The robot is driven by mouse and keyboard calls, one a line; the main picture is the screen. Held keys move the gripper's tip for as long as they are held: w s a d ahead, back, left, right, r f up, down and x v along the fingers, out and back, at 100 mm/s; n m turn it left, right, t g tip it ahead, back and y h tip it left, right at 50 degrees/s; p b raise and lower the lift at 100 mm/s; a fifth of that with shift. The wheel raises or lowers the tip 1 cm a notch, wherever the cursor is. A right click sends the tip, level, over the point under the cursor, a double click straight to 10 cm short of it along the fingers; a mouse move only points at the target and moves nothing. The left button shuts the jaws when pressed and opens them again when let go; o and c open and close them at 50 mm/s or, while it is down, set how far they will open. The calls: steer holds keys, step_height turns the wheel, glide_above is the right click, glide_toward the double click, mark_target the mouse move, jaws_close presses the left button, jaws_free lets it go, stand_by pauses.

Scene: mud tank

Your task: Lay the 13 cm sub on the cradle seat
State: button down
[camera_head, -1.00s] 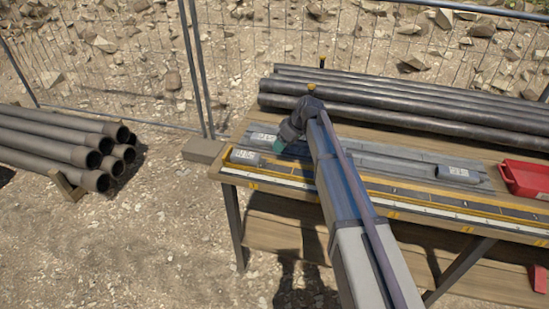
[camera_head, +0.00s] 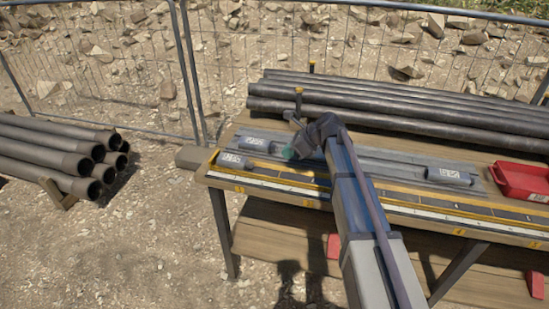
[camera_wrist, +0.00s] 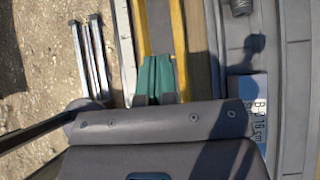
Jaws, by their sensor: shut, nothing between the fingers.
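My gripper (camera_wrist: 155,78) is shut and empty, its teal fingers over the yellow-edged rail in the wrist view. In the head view, my gripper (camera_head: 291,152) is above the bench's left part. One grey labelled sub (camera_head: 232,160) lies at the left end of the yellow-edged rail (camera_head: 290,183), left of my gripper. A second sub (camera_head: 257,143) lies just behind it on the grey tray. A third sub (camera_head: 449,174) lies far right on that tray. A label (camera_wrist: 259,108) reading 16 cm shows in the wrist view. I cannot tell which sub is 13 cm, or identify the cradle seat.
Long dark pipes (camera_head: 390,108) lie along the back of the bench. A red tray (camera_head: 522,180) stands at the right. Several pipes (camera_head: 50,160) are stacked on the ground at left. A wire fence (camera_head: 90,70) runs behind. A thin post (camera_head: 299,102) rises near my gripper.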

mark_target(253, 165)
steer(key=b+x, duration=0.3)
steer(key=x, duration=0.1)
steer(key=b+x, duration=0.3)
steer(key=x, duration=0.2)
steer(key=shift+f, duration=0.45)
steer(key=a, duration=0.2)
steer(key=r, duration=0.1)
steer(key=shift+w+a, duration=0.55)
steer(key=shift+a, duration=0.35)
steer(key=shift+a, duration=0.1)
steer(key=shift+w+a, duration=0.2)
steer(key=shift+a, duration=0.5)
steer(key=shift+d, duration=0.1)
